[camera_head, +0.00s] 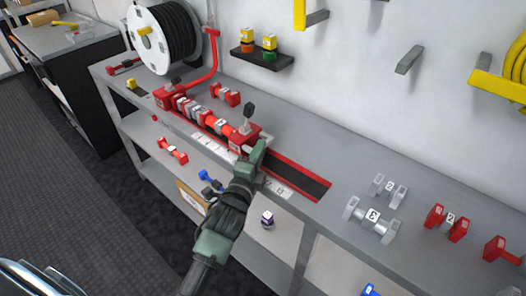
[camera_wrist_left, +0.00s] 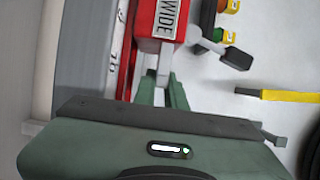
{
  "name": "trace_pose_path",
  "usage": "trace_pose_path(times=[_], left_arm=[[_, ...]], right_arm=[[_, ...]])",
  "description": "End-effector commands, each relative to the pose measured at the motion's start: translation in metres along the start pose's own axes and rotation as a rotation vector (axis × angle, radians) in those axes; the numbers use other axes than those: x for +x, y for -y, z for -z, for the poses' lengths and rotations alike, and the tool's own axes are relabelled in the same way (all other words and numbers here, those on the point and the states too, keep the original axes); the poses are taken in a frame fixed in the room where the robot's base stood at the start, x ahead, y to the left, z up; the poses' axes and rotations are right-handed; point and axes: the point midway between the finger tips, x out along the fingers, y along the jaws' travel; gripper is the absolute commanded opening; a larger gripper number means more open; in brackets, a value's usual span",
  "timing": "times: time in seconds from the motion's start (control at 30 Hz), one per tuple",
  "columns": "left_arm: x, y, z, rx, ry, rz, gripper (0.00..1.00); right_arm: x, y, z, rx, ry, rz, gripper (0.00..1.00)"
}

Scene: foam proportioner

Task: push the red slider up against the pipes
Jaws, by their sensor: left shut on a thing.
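The red slider (camera_head: 240,141) sits on the rail on the bench, at the right end of a row of red and grey pipes (camera_head: 203,117). A black-tipped lever stands up from it. From this angle I cannot tell whether slider and pipes touch. In the left wrist view the slider (camera_wrist_left: 158,18) is a red block with a "WIDE" label, partly cut off by the top edge. My left gripper (camera_head: 258,153) is at the slider's right end. In the wrist view its green fingers (camera_wrist_left: 161,90) are shut on a pale grey tab of the slider.
The dark, red-edged rail (camera_head: 297,177) is empty to the right of my gripper. Loose grey fittings (camera_head: 372,219) and red fittings (camera_head: 447,222) stand on the right of the bench. A hose reel (camera_head: 165,38) and a small black shelf (camera_head: 262,58) are behind.

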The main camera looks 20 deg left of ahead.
Motion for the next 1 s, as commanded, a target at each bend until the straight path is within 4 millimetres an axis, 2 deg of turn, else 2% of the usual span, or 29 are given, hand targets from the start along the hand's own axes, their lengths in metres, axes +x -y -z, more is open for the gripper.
trace_pose_path(times=[0.03,0.1,0.47,0.57,0.8,1.0], left_arm=[[0.001,0.002,-0.007,0.008,0.012,0.002,0.17],[0.001,0.002,-0.006,0.008,0.011,0.002,0.34],[-0.003,0.001,-0.004,0.005,0.007,0.002,0.34],[-0.015,0.000,-0.004,0.004,0.007,0.000,0.34],[-0.056,-0.001,-0.006,0.005,0.009,0.000,0.34],[-0.075,0.001,-0.006,0.005,0.010,0.002,0.34]], right_arm=[[0.000,0.000,0.000,0.000,0.000,0.000,0.81],[0.000,0.000,0.000,0.000,0.000,0.000,0.81],[0.000,0.002,0.001,0.001,-0.001,0.002,0.81],[0.002,0.001,0.001,0.001,-0.001,0.002,0.81],[0.006,0.001,0.000,0.001,-0.001,0.001,0.81],[0.008,0.001,0.000,0.001,-0.001,0.001,0.81]])
